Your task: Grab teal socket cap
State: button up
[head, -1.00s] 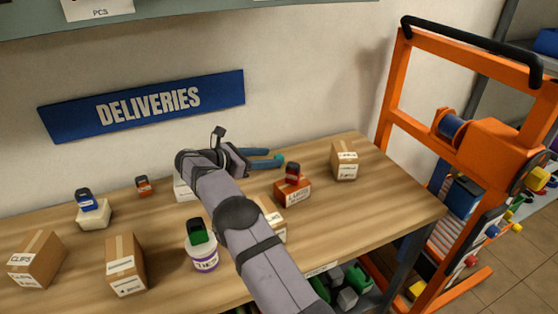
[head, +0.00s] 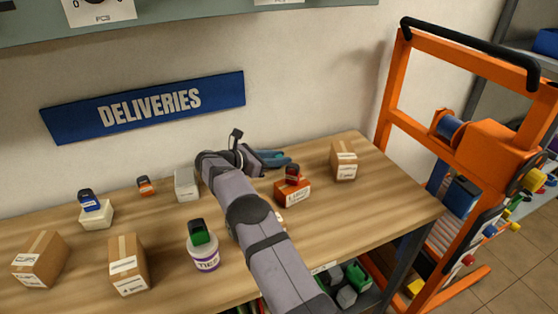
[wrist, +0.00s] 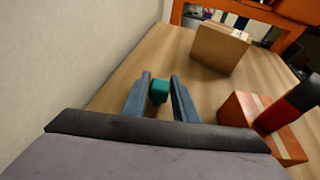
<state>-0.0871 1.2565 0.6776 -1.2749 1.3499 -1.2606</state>
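The teal socket cap (wrist: 159,90) sits on the wooden bench, between the fingertips of my gripper (wrist: 160,84) in the wrist view. The two blue fingers stand apart on either side of it, with a narrow gap showing, so my gripper is open. In the head view my gripper (head: 277,160) points right, low over the back of the bench, and its fingers largely hide the cap.
An orange box (head: 293,194) with a dark red-topped item (head: 292,173) stands just right and in front of my gripper. A cardboard box (head: 343,161) stands farther right. A white box (head: 187,185) is left. The wall runs close behind.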

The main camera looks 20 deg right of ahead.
aim_at(279, 156)
jog(key=c, duration=0.4)
jog(key=shift+r, duration=0.1)
notch_tip(279, 156, up, 10)
jog(key=shift+f+b, duration=0.1)
jog(key=shift+b, duration=0.2)
